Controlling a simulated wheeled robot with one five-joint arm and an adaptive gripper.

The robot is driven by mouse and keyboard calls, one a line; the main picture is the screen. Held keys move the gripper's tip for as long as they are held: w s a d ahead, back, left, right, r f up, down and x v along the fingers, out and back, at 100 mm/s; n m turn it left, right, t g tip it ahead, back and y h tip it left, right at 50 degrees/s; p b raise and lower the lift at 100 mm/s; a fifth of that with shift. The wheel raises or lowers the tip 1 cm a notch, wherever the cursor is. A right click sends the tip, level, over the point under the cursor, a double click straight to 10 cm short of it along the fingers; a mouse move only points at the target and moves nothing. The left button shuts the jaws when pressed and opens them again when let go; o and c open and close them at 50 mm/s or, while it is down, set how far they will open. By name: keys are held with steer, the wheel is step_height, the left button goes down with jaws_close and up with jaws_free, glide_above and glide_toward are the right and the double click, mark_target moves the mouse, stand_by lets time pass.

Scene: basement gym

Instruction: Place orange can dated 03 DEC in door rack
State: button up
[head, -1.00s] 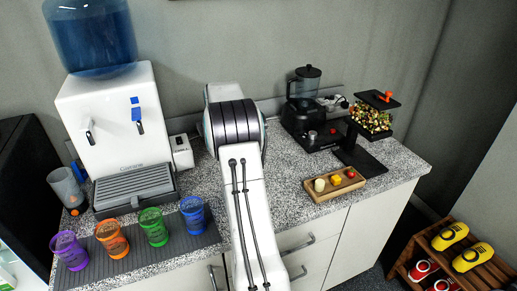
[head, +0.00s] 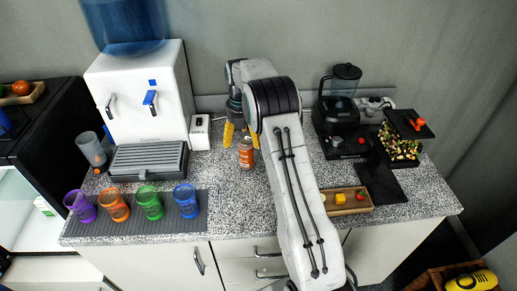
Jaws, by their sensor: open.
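My gripper (head: 242,138), with yellow fingers, reaches down at the can. The fingers are apart, one on each side of the can's upper part; I cannot tell whether they touch it. At the left edge is a black fridge (head: 62,125) with a pale, lit interior (head: 30,212). A small white and green box sits inside it. I cannot make out a door rack.
A water dispenser (head: 140,95) stands left of the can. Purple, orange, green and blue cups stand on a grey mat (head: 165,222) in front. A food processor (head: 338,125), wooden tray (head: 352,209) and black stand (head: 410,124) are at right.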

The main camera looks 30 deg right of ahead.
mark_target(246, 152)
step_height(246, 152, down, 2)
steer(key=f+p, duration=0.2)
steer(key=f, duration=0.1)
steer(key=shift+d+f, duration=0.3)
steer(key=shift+d, duration=0.05)
steer(key=shift+f, duration=0.75)
steer(key=shift+c, duration=0.2)
steer(key=c, duration=1.3)
steer(key=shift+r, duration=0.15)
